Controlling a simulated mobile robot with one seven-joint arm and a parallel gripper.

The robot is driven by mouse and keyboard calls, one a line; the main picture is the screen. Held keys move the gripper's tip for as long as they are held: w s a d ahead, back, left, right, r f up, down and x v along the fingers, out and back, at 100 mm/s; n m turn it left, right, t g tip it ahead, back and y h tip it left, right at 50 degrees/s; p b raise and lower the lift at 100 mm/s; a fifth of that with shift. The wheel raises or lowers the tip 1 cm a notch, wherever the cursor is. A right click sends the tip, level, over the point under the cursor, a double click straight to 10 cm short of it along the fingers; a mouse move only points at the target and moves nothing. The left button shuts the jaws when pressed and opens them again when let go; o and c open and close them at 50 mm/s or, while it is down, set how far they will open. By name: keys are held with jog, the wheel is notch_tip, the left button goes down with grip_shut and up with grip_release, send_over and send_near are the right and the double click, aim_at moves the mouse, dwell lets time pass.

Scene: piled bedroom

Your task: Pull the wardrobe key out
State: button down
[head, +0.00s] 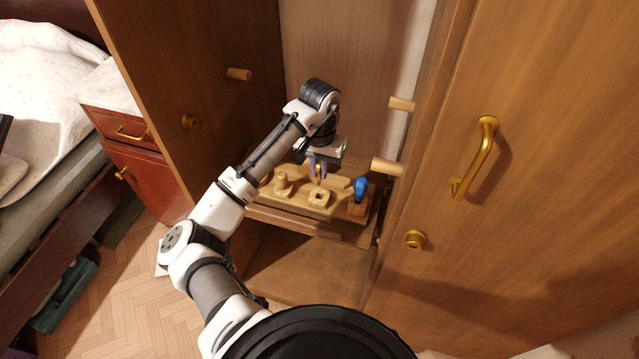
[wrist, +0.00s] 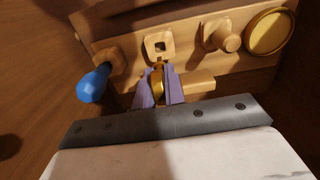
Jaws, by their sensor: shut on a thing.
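The gold wardrobe key (head: 319,172) is held between the purple fingertips of my gripper (head: 317,168), inside the open wardrobe. In the wrist view, my gripper (wrist: 160,88) is shut on the key (wrist: 158,84), and the fingers hide much of it. I cannot tell whether the key touches the block.
The wooden board (head: 335,184) also carries a blue-handled piece (head: 360,188), a wooden knob (head: 283,183) and a gold disc (wrist: 270,31). Wardrobe panels stand close on both sides, with wooden pegs (head: 387,167) at the right. The compartment below (head: 300,268) is clear.

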jog(key=shift+r+p, duration=1)
jog(key=shift+r, duration=0.3)
